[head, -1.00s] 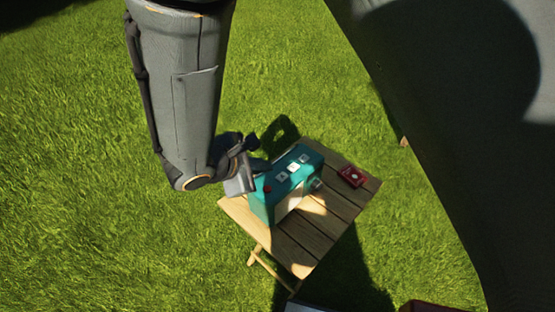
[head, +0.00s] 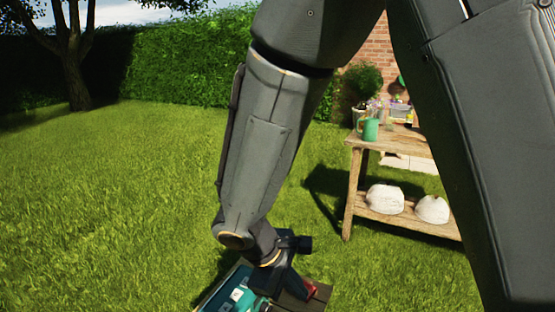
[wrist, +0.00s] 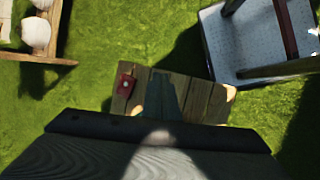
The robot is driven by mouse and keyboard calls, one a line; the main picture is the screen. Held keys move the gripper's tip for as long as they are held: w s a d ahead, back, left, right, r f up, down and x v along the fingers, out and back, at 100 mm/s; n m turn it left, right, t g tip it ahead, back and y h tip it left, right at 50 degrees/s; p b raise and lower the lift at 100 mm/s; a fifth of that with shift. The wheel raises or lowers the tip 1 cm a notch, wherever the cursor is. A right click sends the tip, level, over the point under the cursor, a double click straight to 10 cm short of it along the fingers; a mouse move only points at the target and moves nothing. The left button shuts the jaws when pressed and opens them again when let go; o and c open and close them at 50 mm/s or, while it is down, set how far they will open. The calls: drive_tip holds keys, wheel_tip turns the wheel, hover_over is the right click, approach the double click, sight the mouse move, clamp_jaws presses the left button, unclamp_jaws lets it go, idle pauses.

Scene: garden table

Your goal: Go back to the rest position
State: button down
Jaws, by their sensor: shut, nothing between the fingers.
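My gripper (head: 277,283) is low in the head view, at the end of my bent arm, over the small wooden table. It is shut and empty, though its fingertips are hard to make out. The teal box (head: 236,297) with pale buttons on top is partly cut off by the bottom edge, just below and left of my gripper.
A wooden workbench (head: 353,185) stands on the right with a green can (head: 369,130) on top and white sacks (head: 385,199) on its lower shelf. A hedge (head: 190,72) and tree (head: 72,55) stand behind. Open lawn (head: 110,190) lies to the left.

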drive_tip(key=s+d+r+m+g+y, duration=0.1)
drive_tip(key=s+d+r+m+y, duration=0.1)
drive_tip(key=d+m, duration=0.4)
drive_tip(key=s+d+r+m+g+y, duration=0.1)
drive_tip(key=s+d+r+m+y, duration=0.1)
drive_tip(key=d+m, duration=0.5)
drive_tip(key=shift+s+d+r+y, duration=0.3)
drive_tip(key=shift+s+d+y, duration=0.2)
drive_tip(key=shift+s+d, duration=0.45)
